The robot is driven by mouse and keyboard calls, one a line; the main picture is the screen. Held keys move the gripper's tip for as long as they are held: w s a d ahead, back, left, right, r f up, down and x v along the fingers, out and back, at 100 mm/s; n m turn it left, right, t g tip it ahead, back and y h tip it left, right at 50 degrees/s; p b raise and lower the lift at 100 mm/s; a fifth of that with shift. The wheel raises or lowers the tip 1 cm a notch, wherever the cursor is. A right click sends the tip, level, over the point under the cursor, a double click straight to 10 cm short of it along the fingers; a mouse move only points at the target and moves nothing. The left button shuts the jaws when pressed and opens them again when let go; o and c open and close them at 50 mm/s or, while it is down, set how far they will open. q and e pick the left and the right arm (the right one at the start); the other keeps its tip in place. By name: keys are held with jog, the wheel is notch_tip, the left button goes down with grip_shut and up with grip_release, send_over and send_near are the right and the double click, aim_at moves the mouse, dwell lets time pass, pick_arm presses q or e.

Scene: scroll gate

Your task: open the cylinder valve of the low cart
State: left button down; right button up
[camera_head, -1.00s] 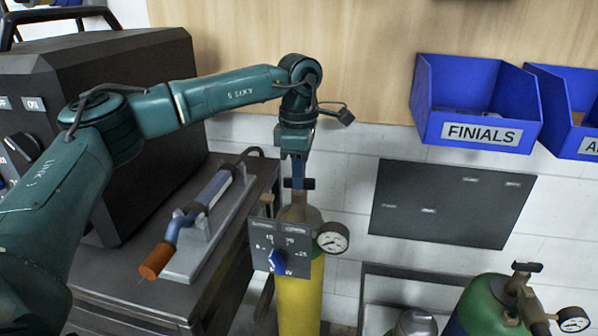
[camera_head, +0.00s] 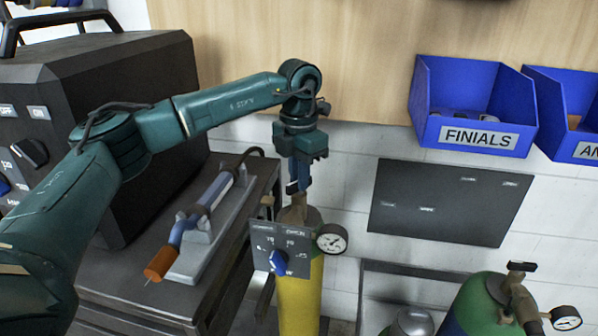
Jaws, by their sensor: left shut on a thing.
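A yellow cylinder (camera_head: 299,298) with a grey shoulder stands upright beside the dark cart. Its dark valve handle (camera_head: 292,187) is at the top, mostly covered by my gripper. My left gripper (camera_head: 298,184) points down from above and is shut on this valve handle. A round white gauge (camera_head: 332,239) sits to the right of the cylinder neck. My right gripper is not in view.
A dark cart (camera_head: 140,285) at left carries a black machine (camera_head: 105,110) and a torch (camera_head: 205,205) with an orange tip on a grey stand. A blue FINIALS bin (camera_head: 474,137) hangs on the wall.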

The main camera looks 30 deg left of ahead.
pick_arm(q)
jog(key=n+p, duration=0.1)
jog(key=n, duration=0.4)
jog(key=shift+r+n, duration=0.1)
jog(key=shift+n, duration=0.2)
jog(key=n, duration=0.4)
jog(key=shift+n+p, duration=0.3)
jog(key=shift+p, duration=0.1)
jog(key=n+p, duration=0.1)
jog(key=n, duration=0.5)
jog(key=shift+n+p, duration=0.35)
jog(key=shift+n, duration=1.15)
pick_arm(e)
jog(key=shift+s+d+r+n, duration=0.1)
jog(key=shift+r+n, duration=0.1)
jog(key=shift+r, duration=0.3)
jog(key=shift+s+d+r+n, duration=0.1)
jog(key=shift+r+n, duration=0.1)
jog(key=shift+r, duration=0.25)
pick_arm(q)
jog(key=c, duration=1.5)
grip_release()
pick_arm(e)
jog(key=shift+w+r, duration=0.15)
pick_arm(q)
jog(key=shift+o, duration=0.2)
